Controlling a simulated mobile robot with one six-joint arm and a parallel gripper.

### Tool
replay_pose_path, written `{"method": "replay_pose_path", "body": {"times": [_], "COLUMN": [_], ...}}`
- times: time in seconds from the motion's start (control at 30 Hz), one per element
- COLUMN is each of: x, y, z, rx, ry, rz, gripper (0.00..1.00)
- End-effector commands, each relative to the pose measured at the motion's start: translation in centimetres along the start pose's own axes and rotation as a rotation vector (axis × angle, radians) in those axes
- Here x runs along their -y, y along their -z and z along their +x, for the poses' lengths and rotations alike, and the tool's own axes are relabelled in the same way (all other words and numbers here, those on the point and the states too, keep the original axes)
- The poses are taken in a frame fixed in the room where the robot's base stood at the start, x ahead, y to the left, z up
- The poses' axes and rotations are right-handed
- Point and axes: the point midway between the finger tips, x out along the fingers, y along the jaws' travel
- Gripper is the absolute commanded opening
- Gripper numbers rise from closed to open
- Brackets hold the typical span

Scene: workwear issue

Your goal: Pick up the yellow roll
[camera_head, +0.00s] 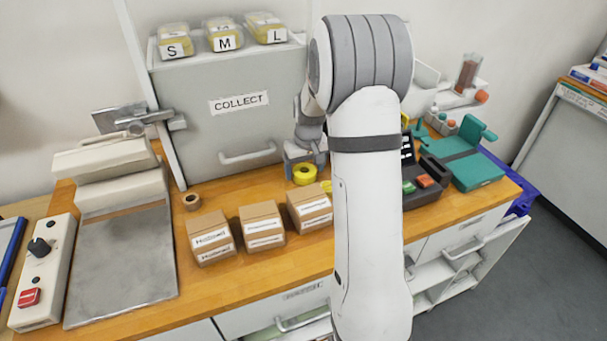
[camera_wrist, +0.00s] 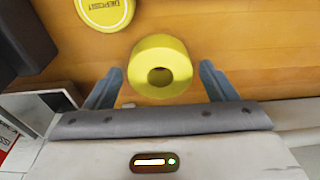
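The yellow roll (camera_wrist: 160,52) lies on the wooden bench top, its dark centre hole showing in the wrist view. It also shows in the head view (camera_head: 305,174), behind the row of small boxes. My gripper (camera_wrist: 161,82) is open, with one finger on the left and one on the right of the roll. Gaps show between the fingers and the roll, and nothing is held. In the head view my gripper (camera_head: 304,160) is partly hidden by my arm at the roll. I cannot tell the exact height of the fingertips above the bench.
A round yellow disc (camera_wrist: 104,12) with lettering lies close by. Small cardboard boxes (camera_head: 262,226) stand in front of the roll. A brown roll (camera_head: 191,201) lies to the left. The grey COLLECT cabinet (camera_head: 240,128) stands behind. A dark device (camera_head: 425,182) stands right.

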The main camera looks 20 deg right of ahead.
Motion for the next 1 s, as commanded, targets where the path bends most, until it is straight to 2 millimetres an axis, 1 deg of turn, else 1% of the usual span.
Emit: {"method": "replay_pose_path", "body": {"times": [0.03,0.07,0.47,0.67,0.77,0.87,1.0], "x": [0.0,0.0,0.1,0.1,0.1,0.1,0.1], "y": [0.0,0.0,0.0,0.0,0.2,0.4,0.9], "z": [0.0,0.0,0.0,-0.1,-0.6,-1.9,-4.8], "rx": [0.0,0.0,0.0,-0.001,-0.003,-0.006,-0.007], "ry": [0.0,0.0,0.0,0.0,0.0,-0.001,-0.001], "rz": [0.0,0.0,-0.001,-0.001,-0.002,-0.002,-0.002], "gripper": [0.74,0.72,0.39,0.38,0.38,0.38,0.38]}}
